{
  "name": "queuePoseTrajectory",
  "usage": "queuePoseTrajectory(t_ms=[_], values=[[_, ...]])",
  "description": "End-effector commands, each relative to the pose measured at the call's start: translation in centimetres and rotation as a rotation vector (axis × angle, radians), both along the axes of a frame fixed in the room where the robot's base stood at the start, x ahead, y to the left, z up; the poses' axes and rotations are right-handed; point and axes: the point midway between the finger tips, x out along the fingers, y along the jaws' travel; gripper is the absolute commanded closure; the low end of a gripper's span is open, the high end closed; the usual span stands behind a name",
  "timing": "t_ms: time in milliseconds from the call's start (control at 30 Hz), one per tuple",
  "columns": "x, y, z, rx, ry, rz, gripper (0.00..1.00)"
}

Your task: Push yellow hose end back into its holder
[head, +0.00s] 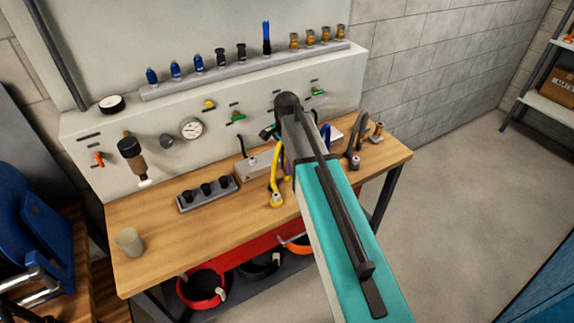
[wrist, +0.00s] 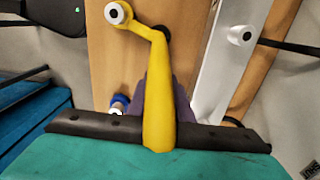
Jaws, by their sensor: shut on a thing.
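The yellow hose (head: 274,167) stands above the wooden bench, its pale round end fitting (head: 276,200) low near the front edge. In the wrist view the yellow hose (wrist: 157,90) runs up between the fingers of my gripper (wrist: 163,78) and bends left to its white-ringed end (wrist: 117,13). My gripper is shut on the yellow hose. In the head view my arm hides most of the gripper and part of the hose. I cannot tell which part is the hose's holder; a dark round spot (wrist: 165,33) shows beside the bend.
A pale grey box (head: 256,166) is close beside the hose, with a rack of dark fittings (head: 208,193) to its left. A beige cup (head: 129,241) is at the bench's left. Upright fittings (head: 355,148) stand right of my arm.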

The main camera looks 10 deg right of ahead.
Motion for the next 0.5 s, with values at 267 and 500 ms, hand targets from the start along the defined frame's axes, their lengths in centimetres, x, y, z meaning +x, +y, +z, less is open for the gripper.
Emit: queuePoseTrajectory(t_ms=[267,500], values=[[0.00,0.01,-0.40,0.000,0.000,0.000,1.00],[0.00,0.02,-0.56,0.000,0.000,0.000,0.69]])
